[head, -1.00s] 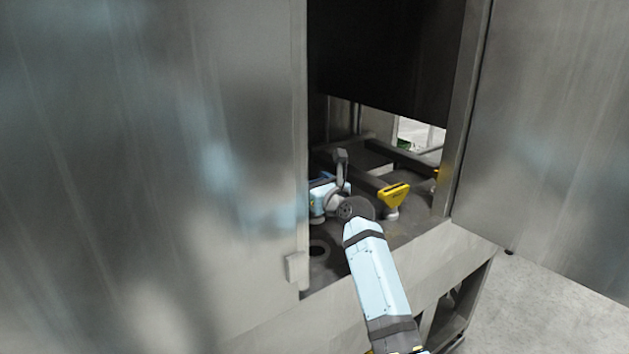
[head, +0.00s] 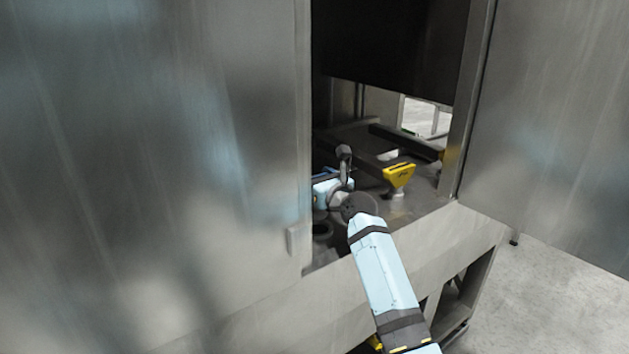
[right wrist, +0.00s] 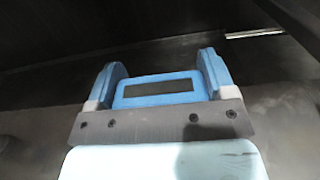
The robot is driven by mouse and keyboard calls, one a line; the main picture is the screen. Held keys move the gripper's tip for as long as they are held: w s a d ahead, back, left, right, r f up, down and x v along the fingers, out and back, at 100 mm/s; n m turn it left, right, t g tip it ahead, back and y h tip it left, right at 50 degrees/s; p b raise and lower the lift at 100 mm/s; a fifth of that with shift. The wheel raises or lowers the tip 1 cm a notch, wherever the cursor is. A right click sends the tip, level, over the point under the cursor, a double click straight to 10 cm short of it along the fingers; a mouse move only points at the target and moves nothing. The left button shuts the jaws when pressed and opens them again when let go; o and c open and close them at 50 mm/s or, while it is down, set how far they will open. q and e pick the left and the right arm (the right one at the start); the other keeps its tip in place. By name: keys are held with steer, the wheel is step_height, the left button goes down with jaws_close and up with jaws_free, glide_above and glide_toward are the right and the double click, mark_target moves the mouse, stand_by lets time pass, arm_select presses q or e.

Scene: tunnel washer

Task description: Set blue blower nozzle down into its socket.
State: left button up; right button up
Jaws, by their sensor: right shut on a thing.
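My right arm reaches through the open doorway of the machine in the head view. Its gripper (head: 328,186) is shut on the blue blower nozzle (right wrist: 158,90). In the right wrist view the nozzle lies between the two fingers, its dark slot facing the camera. In the head view only a small strip of the blue nozzle (head: 326,174) shows behind the gripper. A dark round socket (head: 322,229) is in the deck in front of and below the gripper, near the left door edge. The nozzle's lower end is hidden. My left gripper is not in view.
A yellow nozzle (head: 399,176) stands upright on the deck to the right of my gripper. The left metal panel (head: 200,180) and the right door (head: 560,120) flank the narrow opening. A dark panel (head: 390,45) hangs above.

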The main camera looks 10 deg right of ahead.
steer(key=shift+f+b, duration=1.05)
steer(key=shift+f, duration=0.05)
steer(key=shift+r, duration=0.2)
steer(key=shift+p, duration=0.7)
steer(key=shift+f, duration=0.1)
steer(key=shift+f, duration=0.2)
steer(key=shift+f+b, duration=0.35)
steer(key=shift+f, duration=0.9)
